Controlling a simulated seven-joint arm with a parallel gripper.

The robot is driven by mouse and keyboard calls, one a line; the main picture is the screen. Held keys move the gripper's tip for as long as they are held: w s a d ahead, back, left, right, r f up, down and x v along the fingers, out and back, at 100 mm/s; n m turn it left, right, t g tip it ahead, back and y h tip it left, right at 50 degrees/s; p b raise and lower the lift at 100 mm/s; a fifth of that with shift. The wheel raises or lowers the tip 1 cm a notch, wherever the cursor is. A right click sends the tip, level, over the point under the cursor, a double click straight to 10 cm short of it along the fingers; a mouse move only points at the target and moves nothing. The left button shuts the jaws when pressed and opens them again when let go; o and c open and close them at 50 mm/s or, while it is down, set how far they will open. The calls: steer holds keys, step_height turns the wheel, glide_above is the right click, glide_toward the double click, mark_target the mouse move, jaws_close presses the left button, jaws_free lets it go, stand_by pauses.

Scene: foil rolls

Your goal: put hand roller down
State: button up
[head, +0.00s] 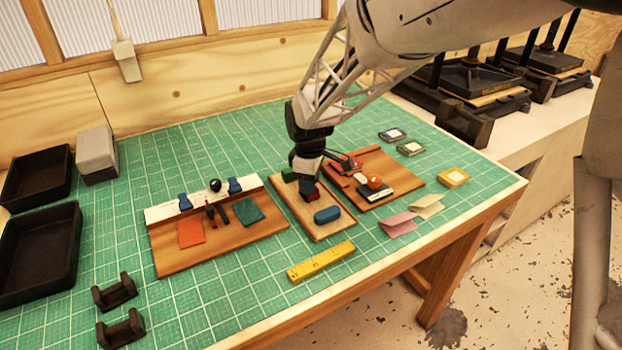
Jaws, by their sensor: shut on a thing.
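My gripper (308,186) points down over the narrow middle wooden board (323,231) in the head view. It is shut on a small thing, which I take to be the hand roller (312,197). Only a bit of dark red shows at the fingertips; the fingers and the small size hide the rest. I cannot tell whether it touches the board. A blue rounded block (327,214) lies on the board just in front of the gripper. A green piece (290,175) is at the board's back left, close to the gripper.
A left board (218,243) holds orange and teal sheets and small tools. A right board (405,185) carries an orange-topped item. A yellow ruler (321,261), folded cards (399,224) and black cradles (115,292) lie around. The green mat is clear at front centre-left.

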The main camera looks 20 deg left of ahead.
steer(key=o, duration=1)
steer(key=shift+f, duration=0.1)
steer(key=shift+c, duration=0.2)
step_height(320, 180, up, 12)
steer(key=shift+r, duration=0.2)
stand_by(0.4)
steer(key=shift+d, duration=0.1)
